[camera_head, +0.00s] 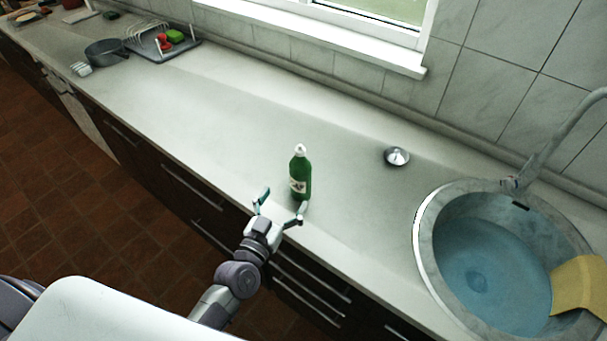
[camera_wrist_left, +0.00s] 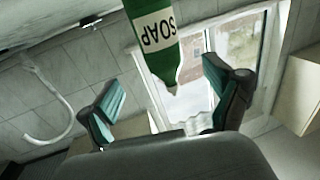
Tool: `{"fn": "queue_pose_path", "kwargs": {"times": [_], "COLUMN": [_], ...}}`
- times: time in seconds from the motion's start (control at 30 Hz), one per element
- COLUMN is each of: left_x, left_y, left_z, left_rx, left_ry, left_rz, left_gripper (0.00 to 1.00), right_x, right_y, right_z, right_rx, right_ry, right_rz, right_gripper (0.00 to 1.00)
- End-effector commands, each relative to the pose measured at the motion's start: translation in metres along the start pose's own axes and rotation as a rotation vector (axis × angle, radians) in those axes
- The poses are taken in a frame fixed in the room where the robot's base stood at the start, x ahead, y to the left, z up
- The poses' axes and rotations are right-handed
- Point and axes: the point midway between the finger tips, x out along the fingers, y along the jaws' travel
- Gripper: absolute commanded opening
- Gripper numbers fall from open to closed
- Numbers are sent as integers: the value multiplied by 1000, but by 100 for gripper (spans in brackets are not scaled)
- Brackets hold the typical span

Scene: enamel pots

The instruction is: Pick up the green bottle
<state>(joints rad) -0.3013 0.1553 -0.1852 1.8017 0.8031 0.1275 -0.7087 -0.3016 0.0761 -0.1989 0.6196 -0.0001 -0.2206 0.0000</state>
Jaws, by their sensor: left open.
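A green bottle (camera_head: 300,177) with a white cap and a pale label stands upright on the counter. In the left wrist view the bottle (camera_wrist_left: 157,40) shows upside down, with the word SOAP on its label, ahead of the fingers. My left gripper (camera_head: 281,203) is open, at the counter's front edge just short of the bottle. In the left wrist view its two teal-padded fingers (camera_wrist_left: 168,95) are spread, with the bottle's near part seen in line with the gap. I cannot tell whether a finger touches the bottle. My right gripper is not in view.
A small shiny metal item (camera_head: 397,157) lies right of the bottle. A round sink (camera_head: 424,232) with water and a yellow cloth (camera_head: 580,287) is at the right. A grey pot (camera_head: 106,53) and a dish rack (camera_head: 150,38) stand far left. The counter left of the bottle is clear.

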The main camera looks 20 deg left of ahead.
Motion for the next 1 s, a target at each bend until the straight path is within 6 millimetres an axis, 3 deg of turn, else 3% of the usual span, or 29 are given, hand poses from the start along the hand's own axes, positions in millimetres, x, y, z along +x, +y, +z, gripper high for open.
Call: {"fn": "queue_pose_path", "kwargs": {"times": [0.1, 0.43, 0.7, 1.0], "left_x": [25, 55, 93, 98], "left_y": [0, 0, -3, -3], "left_z": [-2, -1, -1, 0], "left_rx": [0, 0, 1, 0], "left_ry": [1, -1, -1, -2], "left_rz": [0, 2, 2, 1], "left_gripper": [90, 90, 90, 90], "right_x": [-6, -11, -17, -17], "right_y": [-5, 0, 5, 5], "right_z": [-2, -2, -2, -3], "right_rx": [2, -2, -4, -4], "right_ry": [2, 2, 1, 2], "right_rz": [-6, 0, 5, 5], "right_gripper": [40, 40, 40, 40]}}
